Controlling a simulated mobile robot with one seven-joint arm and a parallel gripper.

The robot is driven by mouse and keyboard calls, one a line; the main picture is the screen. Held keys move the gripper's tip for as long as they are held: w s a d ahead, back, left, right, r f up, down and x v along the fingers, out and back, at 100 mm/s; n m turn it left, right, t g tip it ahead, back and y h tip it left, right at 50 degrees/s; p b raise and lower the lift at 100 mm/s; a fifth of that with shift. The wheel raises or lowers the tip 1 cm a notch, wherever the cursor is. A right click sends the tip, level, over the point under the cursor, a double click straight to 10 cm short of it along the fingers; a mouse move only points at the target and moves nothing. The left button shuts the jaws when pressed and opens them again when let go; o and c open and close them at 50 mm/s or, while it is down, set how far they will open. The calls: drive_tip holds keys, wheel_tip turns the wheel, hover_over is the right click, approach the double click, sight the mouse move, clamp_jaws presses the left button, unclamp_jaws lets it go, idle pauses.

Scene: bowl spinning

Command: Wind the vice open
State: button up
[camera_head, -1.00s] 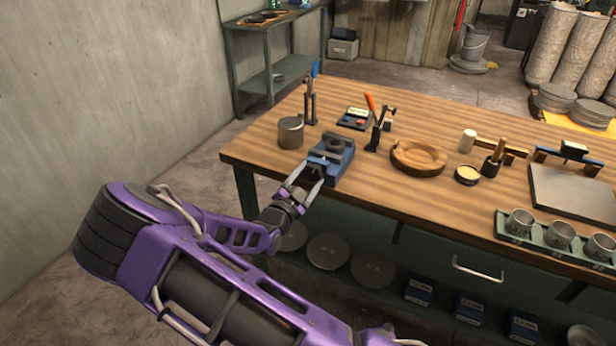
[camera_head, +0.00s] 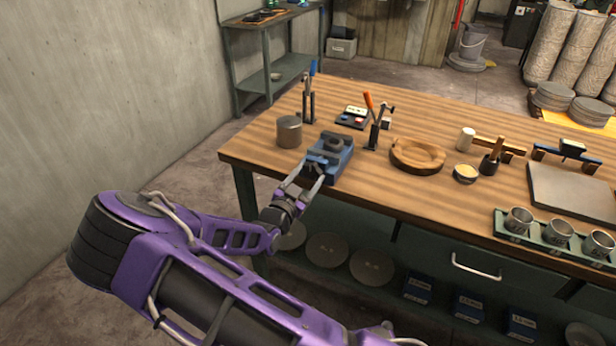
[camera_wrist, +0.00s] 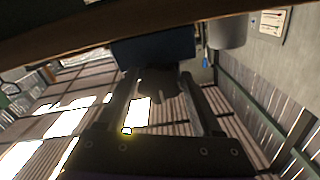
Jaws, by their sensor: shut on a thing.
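The blue vice (camera_head: 331,158) stands at the near left edge of the wooden bench, with a dark round piece on top. In the wrist view the vice (camera_wrist: 155,48) is a dark blue block above the fingers. My gripper (camera_head: 310,176) is at the vice's front, its two fingers reaching toward the near face. In the wrist view my gripper (camera_wrist: 165,85) is shut on a dark part at the vice's front, seemingly the vice handle (camera_wrist: 163,86). The handle's shape is too dark to make out clearly, and the jaw gap is hard to judge.
A grey cylinder (camera_head: 289,131) stands close left of the vice. Upright tool stands (camera_head: 309,102) and (camera_head: 375,130) are behind it. A wooden ring dish (camera_head: 417,156) lies to the right. The bench edge (camera_head: 400,205) runs below, with free floor at left.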

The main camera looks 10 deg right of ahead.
drive_tip(key=o, duration=1.4)
drive_tip(key=v, duration=1.7)
drive_tip(key=shift+s+a, duration=0.1)
drive_tip(key=shift+s, duration=0.05)
drive_tip(key=shift+r, duration=0.1)
